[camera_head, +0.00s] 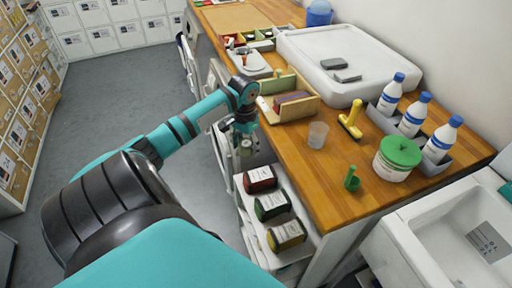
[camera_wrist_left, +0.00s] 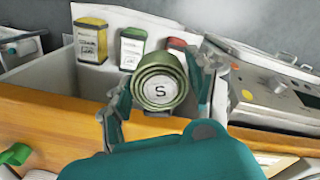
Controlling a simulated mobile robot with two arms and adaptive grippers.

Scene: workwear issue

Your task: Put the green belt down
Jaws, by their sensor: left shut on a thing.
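The green belt (camera_wrist_left: 160,82) is a tight roll with a round white "S" label on its face. My left gripper (camera_wrist_left: 163,103) is shut on it, with a finger on each side. In the head view my left gripper (camera_head: 245,143) hangs beside the counter's left edge, above and behind three labelled containers; the belt (camera_head: 246,150) shows only small there. The containers are red (camera_head: 260,180), green (camera_head: 271,206) and yellow (camera_head: 286,236), in a row in a white open unit (camera_head: 290,256) below the counter. My right gripper is not in view.
The wooden counter (camera_head: 330,190) holds a clear cup (camera_head: 318,134), a yellow-handled tool (camera_head: 351,119), a green-lidded tub (camera_head: 394,165), several white bottles (camera_head: 414,114) and a wooden box (camera_head: 288,108). A sink (camera_head: 455,235) is at right. Open floor (camera_head: 120,110) lies left.

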